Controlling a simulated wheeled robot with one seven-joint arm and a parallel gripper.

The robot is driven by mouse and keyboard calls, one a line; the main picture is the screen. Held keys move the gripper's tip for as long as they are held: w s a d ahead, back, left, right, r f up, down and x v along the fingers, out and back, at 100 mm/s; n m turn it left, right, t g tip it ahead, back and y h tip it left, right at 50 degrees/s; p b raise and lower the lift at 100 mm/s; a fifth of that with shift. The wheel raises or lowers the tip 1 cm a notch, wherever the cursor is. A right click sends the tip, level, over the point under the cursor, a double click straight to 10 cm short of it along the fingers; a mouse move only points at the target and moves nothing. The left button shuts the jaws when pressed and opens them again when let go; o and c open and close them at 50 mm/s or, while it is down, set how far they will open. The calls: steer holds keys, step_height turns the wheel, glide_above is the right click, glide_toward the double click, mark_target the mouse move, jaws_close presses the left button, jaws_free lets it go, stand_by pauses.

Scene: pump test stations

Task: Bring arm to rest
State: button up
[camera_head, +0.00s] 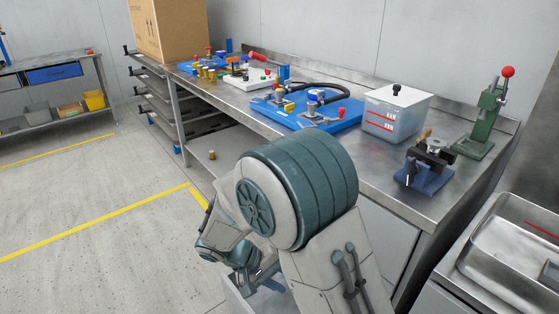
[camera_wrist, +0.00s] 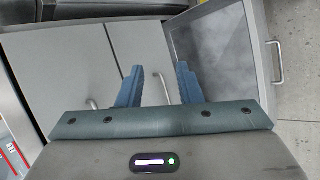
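My arm is folded low in front of the bench in the head view, with its large teal joint covering part of the bench front. In the wrist view my gripper (camera_wrist: 160,72) has its two blue fingers apart with nothing between them. The fingers point toward grey cabinet doors (camera_wrist: 80,65) with bar handles. An open drawer (camera_wrist: 268,45) stands out just right of the fingers; its inside looks empty. Whether the fingers touch any cabinet part cannot be told. In the head view the gripper is mostly hidden behind my arm.
The steel bench (camera_head: 385,185) carries a blue fixture plate (camera_head: 345,118), a clear lidded box (camera_head: 395,115), a green press (camera_head: 485,125) and a blue-based clamp (camera_head: 428,180). A steel sink (camera_head: 510,250) is at right. A cardboard box (camera_head: 170,30) stands behind. Floor at left is clear.

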steer(key=s+d+r+m+y+p, duration=0.1)
steer(key=s+d+r+y+p, duration=0.2)
steer(key=r, duration=0.7)
steer(key=s+d+r+m+t+y+p, duration=0.1)
steer(key=s+d+r+p, duration=0.3)
steer(key=r, duration=0.7)
steer(key=s+d+r+m+t+y+p, duration=0.1)
steer(key=s+d+r+y+p, duration=0.2)
steer(key=d+r+p, duration=0.4)
step_height(320, 180, up, 4)
steer(key=y+p, duration=0.1)
steer(key=p, duration=0.1)
steer(key=shift+s+r+m+y+p, duration=0.25)
steer(key=shift+s+m+y+p, duration=0.05)
steer(key=shift+s+m+p, duration=0.1)
